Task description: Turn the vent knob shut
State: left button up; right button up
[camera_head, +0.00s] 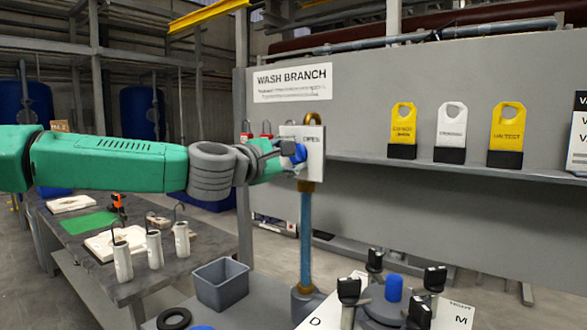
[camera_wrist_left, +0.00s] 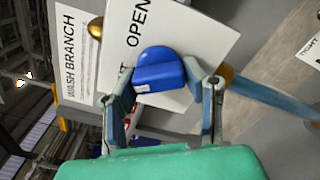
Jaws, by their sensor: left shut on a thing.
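The blue vent knob (camera_head: 297,152) sits on a white plate (camera_head: 314,163) marked OPEN, at the top of a blue pipe under the WASH BRANCH sign. In the left wrist view the knob (camera_wrist_left: 158,73) is a rounded blue piece with a flat bar across it, in front of the plate (camera_wrist_left: 205,35). My left gripper (camera_head: 288,151) reaches it from the left and is shut on the knob, with one finger on each side in the wrist view. The word on the rest of the plate is mostly hidden. My right gripper is not in view.
The blue pipe (camera_head: 306,230) runs down below the plate. A grey bin (camera_head: 221,284) stands at the lower middle. A table with white cylinders (camera_head: 154,249) is at the left. Yellow and white tags (camera_head: 452,126) stand on the shelf at the right.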

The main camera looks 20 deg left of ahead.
pick_arm(q)
jog(key=shift+f+n+b, duration=0.55)
jog(key=shift+n+b, duration=0.2)
jog(key=shift+n, duration=0.45)
jog(key=o, duration=0.9)
jog(key=shift+o, duration=1.3)
jog(key=shift+a, duration=0.15)
jog(key=shift+a+r, duration=0.1)
jog(key=shift+r, duration=0.1)
jog(key=shift+s+a, duration=0.1)
jog(key=shift+s, duration=0.15)
jog(key=v, duration=1.1)
jog(key=shift+s, duration=0.2)
